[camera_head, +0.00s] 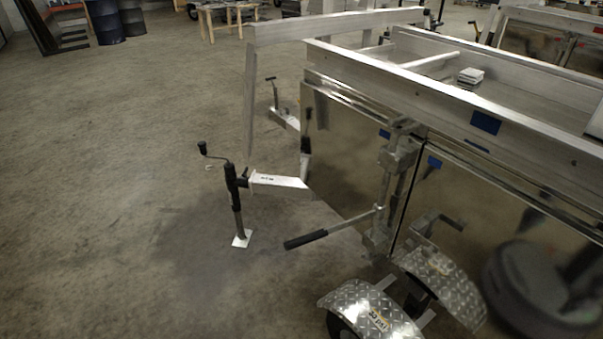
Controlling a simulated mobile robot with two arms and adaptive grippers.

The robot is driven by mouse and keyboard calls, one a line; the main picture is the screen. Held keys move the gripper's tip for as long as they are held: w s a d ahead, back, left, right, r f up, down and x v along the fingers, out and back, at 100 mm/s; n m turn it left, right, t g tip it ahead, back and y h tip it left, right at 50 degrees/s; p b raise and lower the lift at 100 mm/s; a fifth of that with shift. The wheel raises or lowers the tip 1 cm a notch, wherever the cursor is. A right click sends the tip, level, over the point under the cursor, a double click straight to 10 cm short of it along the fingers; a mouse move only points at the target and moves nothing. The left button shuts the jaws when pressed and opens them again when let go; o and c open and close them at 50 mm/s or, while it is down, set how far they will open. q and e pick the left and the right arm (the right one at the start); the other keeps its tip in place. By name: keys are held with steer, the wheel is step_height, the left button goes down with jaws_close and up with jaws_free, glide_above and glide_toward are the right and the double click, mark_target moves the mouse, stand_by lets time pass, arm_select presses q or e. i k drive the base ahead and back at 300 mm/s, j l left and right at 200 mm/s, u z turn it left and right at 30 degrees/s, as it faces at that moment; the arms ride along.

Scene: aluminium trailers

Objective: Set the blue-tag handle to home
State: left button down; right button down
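An aluminium trailer with mirror-like side panels (345,160) stands at the right. A lever handle with a black grip (306,240) sticks out to the left from a metal latch bracket (379,240) on the trailer's side. A blue tag (434,162) sits on the panel just right of the latch post, and a smaller blue patch (384,134) is left of it. A larger blue tag (486,123) is on the upper rail. I cannot tell which tag belongs to the handle. Neither of my grippers is in view.
Diamond-plate fenders (371,312) stick out below the handle. A jack with a crank (236,195) stands at the trailer's front tongue (278,181). The concrete floor at left is open. Blue barrels (104,20) and a wooden table (228,12) stand far back.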

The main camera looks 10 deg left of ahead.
mark_target(378, 214)
steer(key=z, duration=0.45)
steer(key=i+j+z, duration=0.1)
steer(key=z, duration=0.35)
steer(key=j+z, duration=0.15)
steer(key=z, duration=0.25)
steer(key=j+z, duration=0.3)
steer(key=j, duration=0.3)
steer(key=j+z, duration=0.3)
steer(key=j, duration=0.3)
steer(key=k+j+z, duration=0.1)
steer(key=j+z, duration=0.2)
steer(key=j, duration=0.3)
steer(key=k+j+z, duration=0.15)
steer(key=j+z, duration=0.15)
steer(key=j, duration=0.3)
steer(key=k+j, duration=0.1)
steer(key=j, duration=0.3)
steer(key=k+j, duration=0.1)
steer(key=j, duration=0.25)
steer(key=k+j, duration=0.1)
steer(key=j, duration=0.3)
